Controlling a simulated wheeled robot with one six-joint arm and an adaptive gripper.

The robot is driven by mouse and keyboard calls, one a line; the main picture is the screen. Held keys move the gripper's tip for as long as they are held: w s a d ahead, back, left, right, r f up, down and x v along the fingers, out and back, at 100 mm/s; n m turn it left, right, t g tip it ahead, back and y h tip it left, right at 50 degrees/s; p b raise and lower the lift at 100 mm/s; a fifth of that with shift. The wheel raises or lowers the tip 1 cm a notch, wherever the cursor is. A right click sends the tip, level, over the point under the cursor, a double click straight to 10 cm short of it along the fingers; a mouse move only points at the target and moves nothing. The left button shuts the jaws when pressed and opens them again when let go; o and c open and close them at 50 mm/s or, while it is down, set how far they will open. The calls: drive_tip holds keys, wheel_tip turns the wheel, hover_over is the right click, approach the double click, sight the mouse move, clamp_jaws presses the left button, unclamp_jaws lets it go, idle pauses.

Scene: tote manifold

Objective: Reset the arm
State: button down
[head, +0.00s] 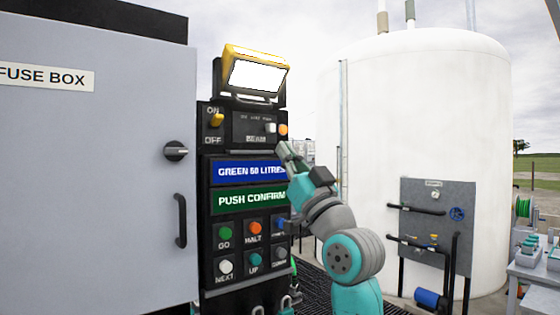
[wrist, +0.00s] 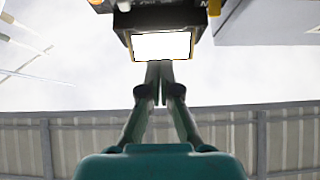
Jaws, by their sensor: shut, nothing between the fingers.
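My gripper (head: 284,152) is raised at the right edge of a black control panel (head: 206,170), close to its upper part. In the wrist view my gripper (wrist: 160,66) has its two fingers together, with nothing between them. The fingertips overlap the lower edge of a lit lamp (wrist: 160,45) in that view. I cannot tell whether the gripper touches the panel. My arm bends up from the lower middle of the head view and hides part of the panel's right side.
A grey fuse box (head: 90,220) with a black handle (head: 180,220) stands at left. The yellow lamp (head: 256,74) tops the panel. A white tank (head: 430,110) with a pipe board (head: 440,195) stands behind my arm. A table (head: 535,272) with containers is at far right.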

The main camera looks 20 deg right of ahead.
wheel_tip(320, 180, down, 28)
drive_tip(key=d+m+g+h, duration=0.1)
drive_tip(key=m+h, duration=0.3)
drive_tip(key=h, duration=0.2)
drive_tip(key=s+f+m+g+h, duration=0.1)
drive_tip(key=s+f+g, duration=0.1)
drive_tip(key=s+f, duration=0.65)
drive_tip(key=s+f+m+g+h, duration=0.1)
drive_tip(key=s+f, duration=0.2)
drive_tip(key=f, duration=1.1)
drive_tip(key=s+f+g, duration=0.2)
drive_tip(key=s+f, duration=0.6)
drive_tip(key=s, duration=0.2)
drive_tip(key=s+f+n+g, duration=0.1)
drive_tip(key=s+f+g, duration=0.1)
drive_tip(key=s, duration=1.3)
drive_tip(key=s+f+n+g, duration=0.1)
drive_tip(key=s+f, duration=0.3)
drive_tip(key=s, duration=1.2)
drive_tip(key=shift+s+a+f+g+h, duration=0.2)
drive_tip(key=shift+s+a+g+h, duration=0.15)
drive_tip(key=shift+g, duration=0.25)
